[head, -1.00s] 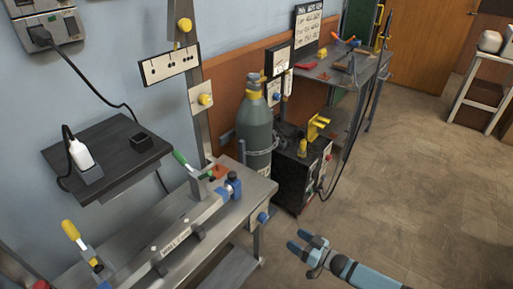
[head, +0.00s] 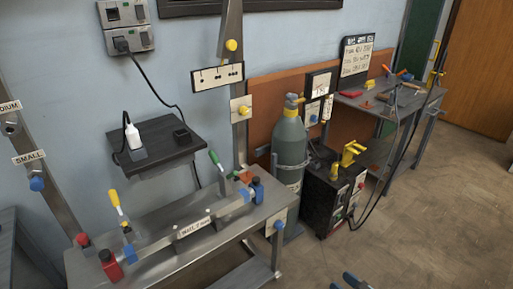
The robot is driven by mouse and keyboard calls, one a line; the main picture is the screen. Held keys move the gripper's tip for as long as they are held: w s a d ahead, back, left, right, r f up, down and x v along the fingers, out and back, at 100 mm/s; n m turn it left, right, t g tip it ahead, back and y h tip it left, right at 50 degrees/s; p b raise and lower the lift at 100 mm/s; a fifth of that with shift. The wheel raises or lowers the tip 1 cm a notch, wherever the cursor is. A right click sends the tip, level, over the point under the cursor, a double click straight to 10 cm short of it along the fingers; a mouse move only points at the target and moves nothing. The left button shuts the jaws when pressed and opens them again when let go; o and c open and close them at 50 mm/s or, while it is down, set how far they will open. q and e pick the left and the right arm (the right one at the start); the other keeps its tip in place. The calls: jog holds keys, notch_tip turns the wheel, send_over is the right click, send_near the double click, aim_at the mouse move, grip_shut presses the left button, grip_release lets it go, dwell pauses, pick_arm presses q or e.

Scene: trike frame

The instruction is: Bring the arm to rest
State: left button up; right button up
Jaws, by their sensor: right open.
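My right gripper (head: 355,281) shows only in part at the bottom edge of the head view, right of centre. Its blue fingertips are apart with nothing between them, and the rest of the arm is below the frame. It is over the floor, to the right of the metal workbench (head: 235,222) and apart from it. My left gripper does not show in the view.
The workbench at lower left carries a long metal bar fixture (head: 187,234) with clamps. A gas cylinder (head: 290,146) and a black machine (head: 328,196) stand behind it. A farther table (head: 385,105) holds tools. The floor (head: 440,200) at right is clear.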

jog(key=d+n+h, duration=0.1)
jog(key=d, duration=0.8)
jog(key=s+a+r+g+h, duration=0.25)
jog(key=s+a, duration=0.45)
jog(key=s, duration=0.5)
jog(key=s+a+r+n+g+h, duration=0.2)
jog(key=s+a+r+h, duration=0.15)
jog(key=s+r, duration=0.8)
jog(key=w+a+r+m+t, duration=0.1)
jog(key=a+r+m+t, duration=0.1)
jog(key=a+m, duration=0.45)
pick_arm(q)
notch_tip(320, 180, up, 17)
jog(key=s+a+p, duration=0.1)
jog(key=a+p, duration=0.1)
jog(key=p, duration=2.4)
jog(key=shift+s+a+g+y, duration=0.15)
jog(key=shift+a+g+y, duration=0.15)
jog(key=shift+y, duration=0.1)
pick_arm(e)
notch_tip(320, 180, up, 17)
jog(key=s+n, duration=0.1)
jog(key=shift+s+g+h, duration=0.25)
jog(key=shift+g+h, duration=0.1)
jog(key=shift+h, duration=0.05)
jog(key=shift+f, duration=0.15)
